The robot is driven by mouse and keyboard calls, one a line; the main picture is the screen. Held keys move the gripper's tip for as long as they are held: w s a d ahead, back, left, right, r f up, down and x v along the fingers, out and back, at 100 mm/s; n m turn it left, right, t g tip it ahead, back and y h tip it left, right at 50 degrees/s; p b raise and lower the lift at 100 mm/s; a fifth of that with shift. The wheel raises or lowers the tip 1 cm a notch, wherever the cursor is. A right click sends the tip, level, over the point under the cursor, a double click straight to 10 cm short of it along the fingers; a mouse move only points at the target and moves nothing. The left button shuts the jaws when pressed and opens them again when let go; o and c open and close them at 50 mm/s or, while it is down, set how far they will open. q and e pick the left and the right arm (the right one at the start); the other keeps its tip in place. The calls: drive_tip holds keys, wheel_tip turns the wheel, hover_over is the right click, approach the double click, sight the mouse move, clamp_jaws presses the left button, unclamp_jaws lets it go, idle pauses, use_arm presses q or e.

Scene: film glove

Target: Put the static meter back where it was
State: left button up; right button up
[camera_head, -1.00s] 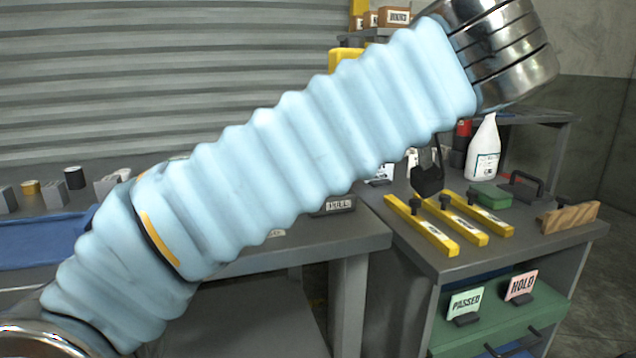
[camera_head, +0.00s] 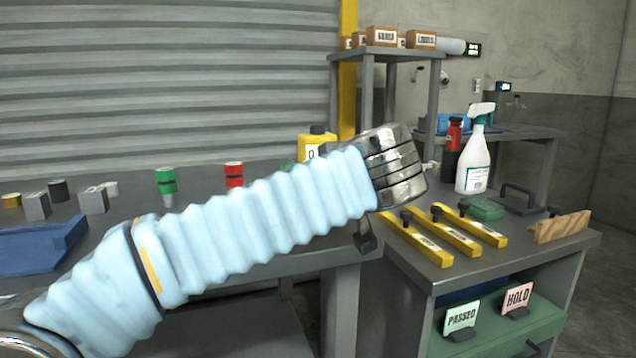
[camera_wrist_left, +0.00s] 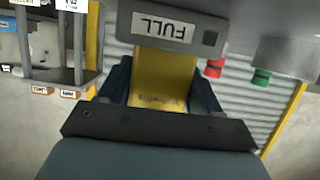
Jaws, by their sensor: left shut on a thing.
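A yellow body with faint print, which I take to be the static meter (camera_wrist_left: 165,72), sits between the two dark fingers of my left gripper (camera_wrist_left: 162,88) in the left wrist view. The gripper is shut on it. In the head view my left wrist and blue sleeve hide the fingers. A yellow thing with a dark top and white label (camera_head: 318,142) shows just behind the wrist there; I cannot tell whether it is the held meter or a separate container. My right gripper is not in view.
A grey piece marked FULL (camera_wrist_left: 172,26) is close to the gripper in the wrist view. Yellow bars (camera_head: 443,234), a spray bottle (camera_head: 474,165) and a wooden block (camera_head: 562,227) occupy the right bench. A blue tray (camera_head: 35,248) lies at the left.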

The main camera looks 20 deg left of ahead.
use_arm(q)
drive_tip(key=shift+f, duration=0.15)
drive_tip(key=o, duration=1.2)
drive_tip(key=shift+c, duration=0.2)
drive_tip(key=shift+s+d+r, duration=0.1)
drive_tip(key=shift+r, duration=0.2)
drive_tip(key=v, duration=1.1)
drive_tip(key=shift+s+d, duration=0.15)
drive_tip(key=shift+s, duration=0.15)
